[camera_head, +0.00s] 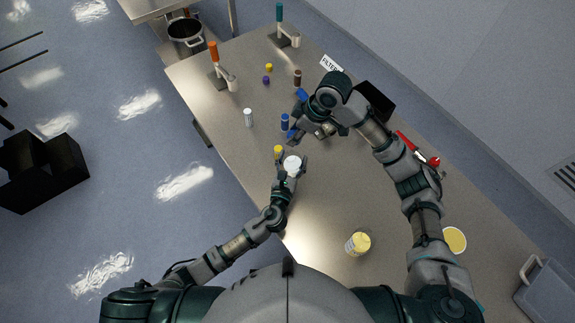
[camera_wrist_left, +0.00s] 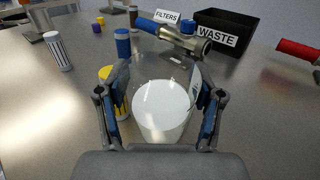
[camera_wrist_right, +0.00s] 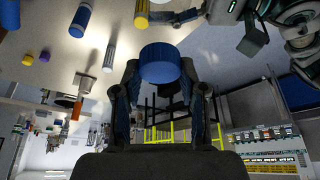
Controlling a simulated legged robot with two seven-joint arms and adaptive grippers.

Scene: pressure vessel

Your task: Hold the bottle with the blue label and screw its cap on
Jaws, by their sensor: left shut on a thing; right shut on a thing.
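A white bottle (camera_wrist_left: 160,108) stands between the fingers of my left gripper (camera_wrist_left: 160,100), which is shut on it. My right gripper (camera_wrist_right: 165,88) is shut on a blue cap (camera_wrist_right: 160,63). In the head view a small blue piece (camera_head: 291,133), apparently this cap, shows beyond the bottle, apart from it. The right arm partly hides the right gripper there.
A yellow cylinder (camera_wrist_left: 110,85) stands close beside the left gripper. A black waste bin (camera_wrist_left: 225,38) is at the back. A yellow-topped container (camera_head: 358,243) stands nearer my body.

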